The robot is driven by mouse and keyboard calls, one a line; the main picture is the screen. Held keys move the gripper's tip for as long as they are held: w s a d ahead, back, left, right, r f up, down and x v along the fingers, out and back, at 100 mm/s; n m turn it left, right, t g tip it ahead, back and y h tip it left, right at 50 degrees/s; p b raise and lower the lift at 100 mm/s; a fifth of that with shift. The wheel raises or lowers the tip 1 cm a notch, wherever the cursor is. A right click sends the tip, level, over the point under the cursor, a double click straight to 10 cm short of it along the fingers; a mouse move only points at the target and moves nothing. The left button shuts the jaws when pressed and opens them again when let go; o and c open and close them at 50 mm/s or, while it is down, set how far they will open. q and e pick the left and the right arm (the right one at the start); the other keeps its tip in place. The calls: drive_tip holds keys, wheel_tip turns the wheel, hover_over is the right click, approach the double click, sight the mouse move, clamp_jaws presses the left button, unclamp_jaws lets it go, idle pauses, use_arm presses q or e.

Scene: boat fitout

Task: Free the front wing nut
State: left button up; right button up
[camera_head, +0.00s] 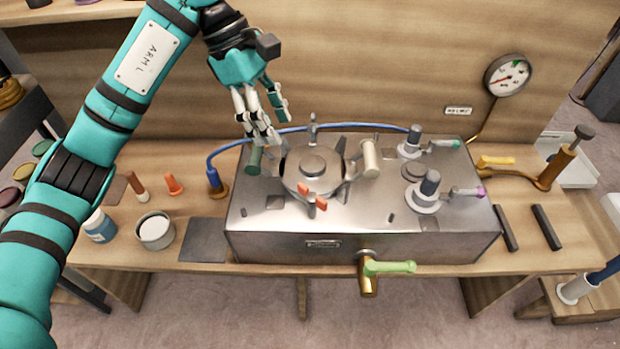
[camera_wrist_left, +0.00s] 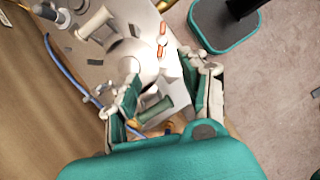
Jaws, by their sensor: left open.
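The front wing nut (camera_head: 313,201) has orange-red wings and sits at the front edge of a round lid (camera_head: 312,165) on a metal tank (camera_head: 300,220). It also shows in the left wrist view (camera_wrist_left: 162,40), beyond the fingertips. A green-handled fastener (camera_head: 254,158) is at the lid's left, a beige one (camera_head: 370,156) at its right and a grey one (camera_head: 312,127) at its back. My left gripper (camera_head: 277,128) is open and empty above the lid's back left, apart from the front wing nut. In the wrist view the green handle (camera_wrist_left: 154,110) appears between its fingers. My right gripper is not in view.
Two valves (camera_head: 411,143) (camera_head: 427,192) stand on the tank's right. A green-handled tap (camera_head: 388,267) juts from its front. A blue hose (camera_head: 290,131) runs behind the lid. A cup (camera_head: 155,231) and a blue jar (camera_head: 99,226) stand on the bench at left.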

use_arm(q)
approach(312, 196)
drive_tip(key=p+x, duration=0.2)
drive_tip(key=x, duration=0.5)
drive_tip(key=shift+s+d+f, duration=0.1)
drive_tip(key=shift+f, duration=0.1)
drive_tip(key=shift+d+f+p, duration=0.2)
drive_tip(key=shift+f+p, duration=0.1)
drive_tip(key=shift+f, duration=0.3)
drive_tip(key=shift+s+f, duration=0.1)
drive_tip(key=shift+f, duration=0.05)
clamp_jaws()
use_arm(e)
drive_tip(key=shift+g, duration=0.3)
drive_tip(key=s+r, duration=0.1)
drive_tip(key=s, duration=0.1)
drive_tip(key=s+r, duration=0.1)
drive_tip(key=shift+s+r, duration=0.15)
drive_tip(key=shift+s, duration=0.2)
